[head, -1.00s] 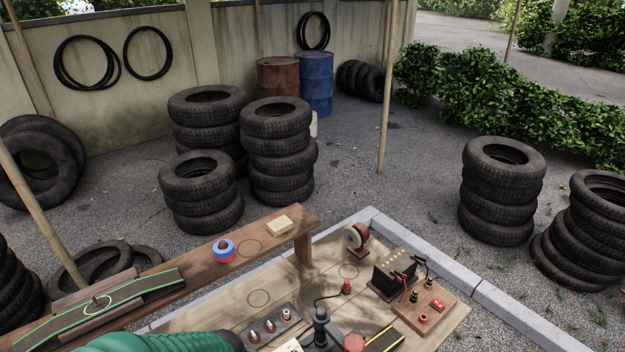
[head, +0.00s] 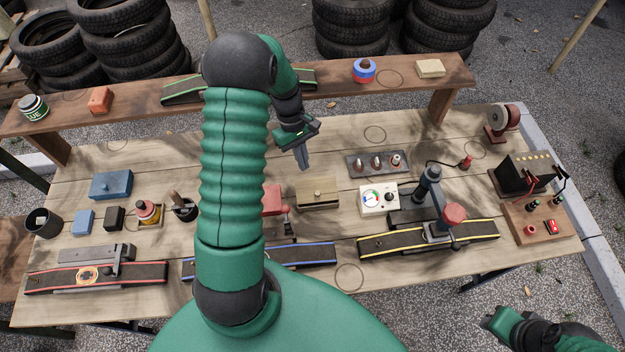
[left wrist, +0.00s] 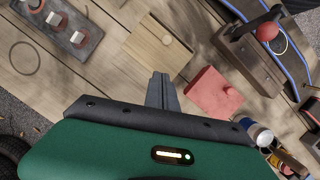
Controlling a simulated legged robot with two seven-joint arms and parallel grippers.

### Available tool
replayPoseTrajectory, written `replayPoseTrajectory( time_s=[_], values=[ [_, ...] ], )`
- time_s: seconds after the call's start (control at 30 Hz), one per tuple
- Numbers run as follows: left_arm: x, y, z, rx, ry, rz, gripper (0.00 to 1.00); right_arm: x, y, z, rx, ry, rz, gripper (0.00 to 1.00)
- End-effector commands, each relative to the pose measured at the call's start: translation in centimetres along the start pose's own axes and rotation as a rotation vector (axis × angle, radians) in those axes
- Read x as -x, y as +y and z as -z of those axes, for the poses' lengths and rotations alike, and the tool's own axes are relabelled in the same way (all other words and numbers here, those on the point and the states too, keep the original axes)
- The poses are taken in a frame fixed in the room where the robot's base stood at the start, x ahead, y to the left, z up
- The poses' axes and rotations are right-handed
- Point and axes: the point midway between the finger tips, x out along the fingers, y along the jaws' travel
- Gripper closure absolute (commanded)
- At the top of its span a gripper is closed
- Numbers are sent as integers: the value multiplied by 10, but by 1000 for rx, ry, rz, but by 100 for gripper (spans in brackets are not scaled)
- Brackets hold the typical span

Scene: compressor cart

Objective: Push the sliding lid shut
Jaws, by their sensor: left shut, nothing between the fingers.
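A pale wooden box (head: 318,196) with a small knob on its flat top sits mid-table, right of my left forearm; its top panel looks like the sliding lid. In the left wrist view the box (left wrist: 150,50) lies just beyond the fingers. I cannot tell how far the lid is slid. My left gripper (head: 304,156) is shut and empty, above and behind the box's left end, apart from it. It shows in the left wrist view (left wrist: 160,80). Part of my right arm shows at the lower right; its fingertips cannot be made out.
A red block (head: 272,199), partly behind my forearm, is left of the box. A grey tray with pegs (head: 356,172) and a white dial box (head: 371,206) are to its right. A raised plank shelf (head: 345,94) runs behind. Bare tabletop lies behind the box.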

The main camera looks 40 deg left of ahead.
Motion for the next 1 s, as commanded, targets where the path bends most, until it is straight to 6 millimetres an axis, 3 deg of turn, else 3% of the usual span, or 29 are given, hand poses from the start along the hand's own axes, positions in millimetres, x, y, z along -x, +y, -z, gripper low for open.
replayPoseTrajectory(
  time_s=[0.17, 0.4, 0.8, 1.0],
  values=[
    [-40, -2, 0, 0, -5, 3, 100, 2, 0, 0, 0, 0, 0, 69],
    [-52, -1, -31, -3, 0, -1, 100, 10, 0, 2, 0, 0, 0, 69],
    [-55, -1, -35, -2, 1, -1, 100, 10, 0, 2, 0, 0, 0, 69],
    [-59, -5, -48, -2, -1, 1, 100, 17, 0, 4, 0, 0, 0, 69]
  ],
)
